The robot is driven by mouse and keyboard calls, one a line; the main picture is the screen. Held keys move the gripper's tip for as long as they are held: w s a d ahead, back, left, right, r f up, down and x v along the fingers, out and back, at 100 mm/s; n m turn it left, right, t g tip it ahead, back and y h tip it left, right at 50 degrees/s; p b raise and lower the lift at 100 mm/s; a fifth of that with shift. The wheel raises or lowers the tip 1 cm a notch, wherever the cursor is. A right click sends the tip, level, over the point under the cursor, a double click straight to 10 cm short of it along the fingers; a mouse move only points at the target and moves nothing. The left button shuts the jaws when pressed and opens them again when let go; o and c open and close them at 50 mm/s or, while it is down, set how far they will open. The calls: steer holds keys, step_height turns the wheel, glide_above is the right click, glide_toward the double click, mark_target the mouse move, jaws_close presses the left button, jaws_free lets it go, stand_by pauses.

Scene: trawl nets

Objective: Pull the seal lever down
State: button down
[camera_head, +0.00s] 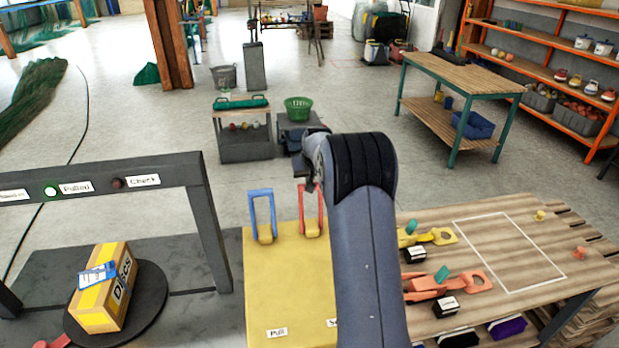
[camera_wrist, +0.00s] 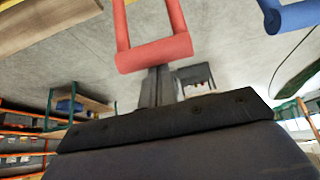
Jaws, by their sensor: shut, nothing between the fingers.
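The red lever (camera_head: 311,212) stands upright on the yellow panel (camera_head: 262,290), above a label that begins "Se" and is partly hidden by my arm. The blue lever (camera_head: 263,215) stands upright to its left, above the label "Pull". In the wrist view, the red lever's handle bar (camera_wrist: 155,53) is large at the top centre and the blue handle (camera_wrist: 292,17) is at the upper right. My gripper (camera_wrist: 158,85) is shut and empty, its fingers close to the red bar. Contact cannot be told. In the head view my arm hides most of the gripper.
A dark frame (camera_head: 207,215) on the left carries a lit lamp beside "Pulled" and a dark lamp beside "Check". A disc box (camera_head: 105,290) lies on a round plate below. A wooden table (camera_head: 480,225) with coloured parts is right of my arm.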

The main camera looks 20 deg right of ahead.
steer(key=shift+s+f, duration=0.1)
steer(key=shift+s+t+b, duration=0.3)
steer(key=shift+s+b, duration=0.05)
steer(key=shift+b, duration=0.7)
steer(key=shift+s+a+b, duration=0.1)
steer(key=shift+s+b, duration=0.15)
steer(key=shift+b, duration=0.45)
steer(key=s+a+f+t+h+b, duration=0.1)
steer(key=s+f+t+b, duration=0.2)
steer(key=b, duration=1.9)
steer(key=s+a+f+t+h+b, duration=0.1)
steer(key=s+t+b, duration=0.6)
steer(key=b, duration=1.6)
steer(key=s+a+f, duration=0.1)
steer(key=s+f, duration=0.1)
steer(key=s, duration=0.3)
steer(key=shift+s, duration=0.3)
steer(key=shift+s+a+f, duration=0.1)
steer(key=shift+f, duration=0.15)
steer(key=shift+r, duration=0.15)
